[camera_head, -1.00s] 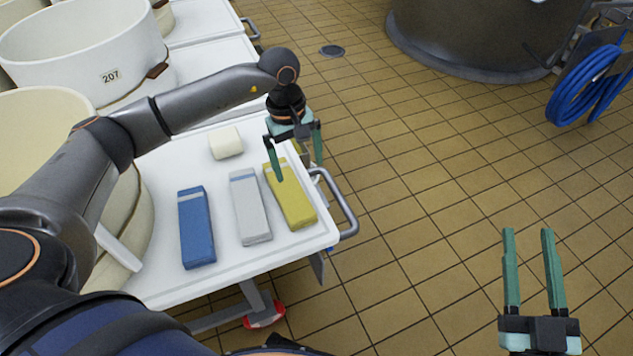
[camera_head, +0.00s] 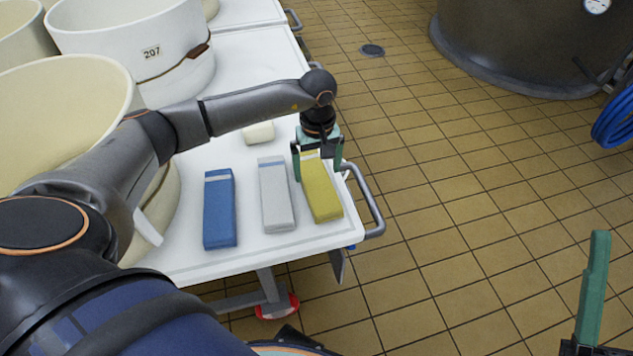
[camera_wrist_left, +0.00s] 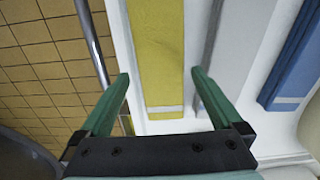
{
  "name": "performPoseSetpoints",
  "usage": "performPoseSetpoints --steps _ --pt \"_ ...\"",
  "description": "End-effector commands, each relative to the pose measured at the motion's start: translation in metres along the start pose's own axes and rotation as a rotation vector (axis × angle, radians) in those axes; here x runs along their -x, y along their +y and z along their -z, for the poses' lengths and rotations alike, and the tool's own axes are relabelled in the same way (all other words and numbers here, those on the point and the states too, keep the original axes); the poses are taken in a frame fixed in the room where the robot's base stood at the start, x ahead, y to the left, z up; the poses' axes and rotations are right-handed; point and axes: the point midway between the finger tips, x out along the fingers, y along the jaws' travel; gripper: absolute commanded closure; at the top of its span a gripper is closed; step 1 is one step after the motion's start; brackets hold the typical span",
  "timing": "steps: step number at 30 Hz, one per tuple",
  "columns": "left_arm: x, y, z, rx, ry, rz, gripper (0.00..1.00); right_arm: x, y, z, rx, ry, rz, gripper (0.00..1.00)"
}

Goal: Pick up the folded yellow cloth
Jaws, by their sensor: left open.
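The folded yellow cloth (camera_head: 322,196) lies flat on the white cart top, the rightmost of three folded cloths, with a pale stripe near its far end. My left gripper (camera_head: 318,170) is open above the far part of this cloth, with its green fingers pointing down. In the left wrist view the yellow cloth (camera_wrist_left: 156,62) runs between the two open fingers (camera_wrist_left: 160,82), and neither finger appears to touch it. My right gripper is at the lower right edge of the head view, where one green finger (camera_head: 594,285) shows and the rest is cut off.
A grey-white cloth (camera_head: 276,200) and a blue cloth (camera_head: 220,215) lie left of the yellow one on the cart (camera_head: 190,265). A cream block (camera_head: 259,132) is behind them. A metal handle rail (camera_head: 372,205) edges the cart's right side. Large cream tubs (camera_head: 130,60) stand left.

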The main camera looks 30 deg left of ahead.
Motion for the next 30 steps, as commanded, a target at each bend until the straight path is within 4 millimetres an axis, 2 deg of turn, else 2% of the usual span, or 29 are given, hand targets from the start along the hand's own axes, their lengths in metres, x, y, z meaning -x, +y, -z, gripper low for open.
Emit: performPoseSetpoints --steps 1,3,6,14,30 --pt "-0.008 -0.001 0.0 0.001 -0.002 0.002 0.0 0.001 -0.001 0.007 0.01 0.035 0.003 0.54" --pt "-0.024 -0.003 0.001 0.002 -0.004 0.004 0.0 0.004 -0.003 0.009 0.01 0.055 0.006 0.54" --pt "-0.037 -0.002 0.001 0.0 -0.002 0.002 0.0 0.006 -0.004 0.006 0.003 0.053 0.006 0.54" --pt "-0.04 -0.002 0.001 0.0 -0.001 0.0 0.0 0.005 -0.004 0.006 -0.002 0.05 0.006 0.54" --pt "-0.04 -0.002 0.001 0.001 0.0 0.0 0.58 0.005 -0.004 0.006 -0.003 0.05 0.006 0.54"
